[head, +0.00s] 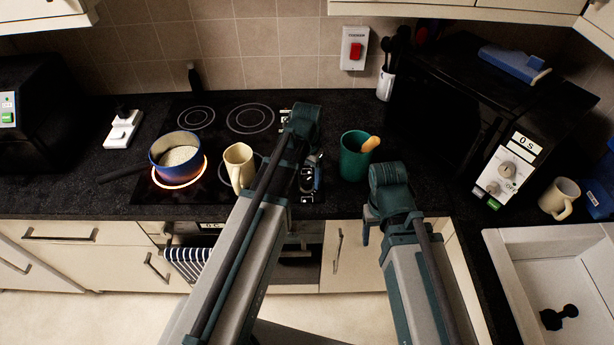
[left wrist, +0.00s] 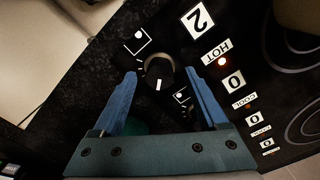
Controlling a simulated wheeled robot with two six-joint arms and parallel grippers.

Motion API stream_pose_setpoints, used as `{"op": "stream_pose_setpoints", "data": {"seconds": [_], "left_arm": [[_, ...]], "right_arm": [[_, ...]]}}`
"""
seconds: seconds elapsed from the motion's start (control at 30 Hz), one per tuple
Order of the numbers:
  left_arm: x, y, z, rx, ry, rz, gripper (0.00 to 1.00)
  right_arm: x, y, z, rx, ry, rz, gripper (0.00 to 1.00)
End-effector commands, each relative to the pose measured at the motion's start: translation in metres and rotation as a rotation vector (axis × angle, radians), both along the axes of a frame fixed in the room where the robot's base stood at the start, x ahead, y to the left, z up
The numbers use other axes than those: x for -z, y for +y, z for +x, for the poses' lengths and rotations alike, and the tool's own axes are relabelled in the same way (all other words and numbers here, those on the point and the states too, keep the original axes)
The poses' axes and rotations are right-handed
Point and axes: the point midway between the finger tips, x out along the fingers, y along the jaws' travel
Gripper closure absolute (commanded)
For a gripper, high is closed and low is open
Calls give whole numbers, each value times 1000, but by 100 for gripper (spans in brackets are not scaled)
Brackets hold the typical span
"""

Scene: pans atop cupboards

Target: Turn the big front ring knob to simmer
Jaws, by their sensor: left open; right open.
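A round black knob (left wrist: 159,72) with a white pointer line shows in the left wrist view, beside the hob's display panel. White labels with small square symbols sit near it. My left gripper (left wrist: 162,76) is open, with one blue finger on each side of the knob and gaps visible; I cannot tell its height above the knob. In the head view my left gripper (head: 311,178) is at the hob's right edge, and my arm hides the knob. The hob (head: 222,104) has a glowing ring (head: 179,184) at front left. My right gripper (head: 367,228) is open and empty near the counter's front edge.
A blue pan (head: 165,164) stands on the glowing ring, its handle pointing left. A cream mug (head: 238,164) stands left of my left arm. A sink (head: 510,262) is at right. Display tiles (left wrist: 235,80) read 2, HOT and 0.

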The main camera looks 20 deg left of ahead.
Motion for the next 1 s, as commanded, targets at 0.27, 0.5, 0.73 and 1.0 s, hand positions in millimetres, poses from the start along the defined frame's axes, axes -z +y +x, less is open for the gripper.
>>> {"op": "stream_pose_setpoints", "data": {"seconds": [0.27,0.5,0.73,1.0], "left_arm": [[-48,0,0,0,0,0,24],[-85,0,0,0,0,0,24],[-115,0,0,0,0,0,24],[-122,0,0,0,0,0,24]], "right_arm": [[-47,0,0,-1,0,0,33],[-85,0,0,-1,0,0,33],[-115,0,0,6,0,2,33],[-122,0,0,9,0,2,33]]}}
